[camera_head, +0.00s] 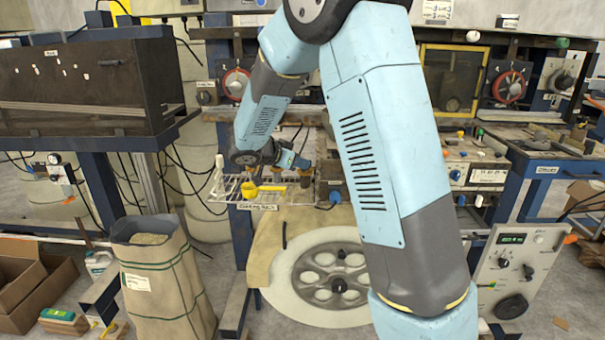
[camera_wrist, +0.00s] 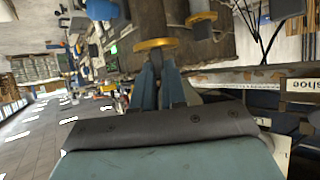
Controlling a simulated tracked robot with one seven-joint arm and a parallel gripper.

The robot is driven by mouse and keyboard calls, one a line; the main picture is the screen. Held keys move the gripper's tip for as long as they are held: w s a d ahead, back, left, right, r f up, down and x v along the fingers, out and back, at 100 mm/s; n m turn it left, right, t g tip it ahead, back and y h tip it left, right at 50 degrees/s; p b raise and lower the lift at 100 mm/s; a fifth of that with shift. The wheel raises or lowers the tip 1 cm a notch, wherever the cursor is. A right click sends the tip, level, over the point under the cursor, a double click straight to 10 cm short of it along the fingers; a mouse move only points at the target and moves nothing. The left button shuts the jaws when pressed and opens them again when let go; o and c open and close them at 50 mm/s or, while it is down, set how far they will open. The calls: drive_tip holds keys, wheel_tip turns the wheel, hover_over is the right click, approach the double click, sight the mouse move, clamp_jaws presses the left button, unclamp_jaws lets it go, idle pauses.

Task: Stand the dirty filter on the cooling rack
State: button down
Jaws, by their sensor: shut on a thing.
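The cooling rack (camera_head: 222,190) is a white wire rack on the bench left of centre, with a label on its front edge. My gripper (camera_head: 288,160) is beside the rack, small and partly shadowed. A yellow piece (camera_head: 250,189) shows at the rack below my arm. The grip itself is partly hidden. I cannot tell whether the piece touches the rack.
A similar yellow-rimmed piece (camera_wrist: 201,17) is close beside the held one. A dark box (camera_head: 85,85) stands on the left bench. A tall sack (camera_head: 165,285) and a round plate with holes (camera_head: 325,295) are in front. My arm hides the middle of the bench.

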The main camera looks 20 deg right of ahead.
sight(298, 173)
drive_tip(key=shift+w+f, duration=0.2)
drive_tip(key=shift+f, duration=0.1)
drive_tip(key=f, duration=0.3)
drive_tip(key=shift+w+f, duration=0.2)
drive_tip(key=c, duration=1.2)
unclamp_jaws()
